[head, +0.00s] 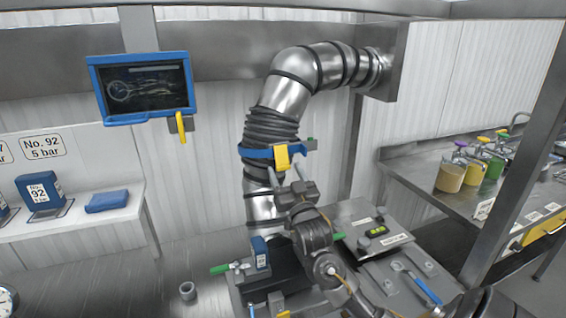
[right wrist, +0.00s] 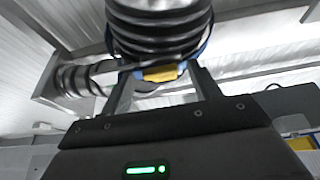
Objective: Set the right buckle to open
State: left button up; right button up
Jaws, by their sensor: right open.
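A blue band with a yellow buckle (head: 282,158) goes around the ribbed black sleeve of the steel pipe. The buckle also shows in the right wrist view (right wrist: 160,74), between my fingers in the picture. I cannot tell whether it is latched. My right gripper (head: 288,176) is just below the buckle and in front of the pipe. Its fingers also show spread in the right wrist view (right wrist: 166,88), with nothing clearly held between them. I cannot tell whether they touch the band. My left gripper is not in view.
The steel pipe (head: 297,97) bends right to the wall above a machine. A blue-framed screen (head: 145,85) hangs at the left. Several coloured jugs stand on the right counter (head: 420,172).

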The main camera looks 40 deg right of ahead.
aim_at(282, 158)
jog(key=shift+x, duration=0.95)
jog(key=shift+w+r, duration=0.2)
jog(key=shift+w, duration=0.05)
jog(key=shift+c, duration=0.4)
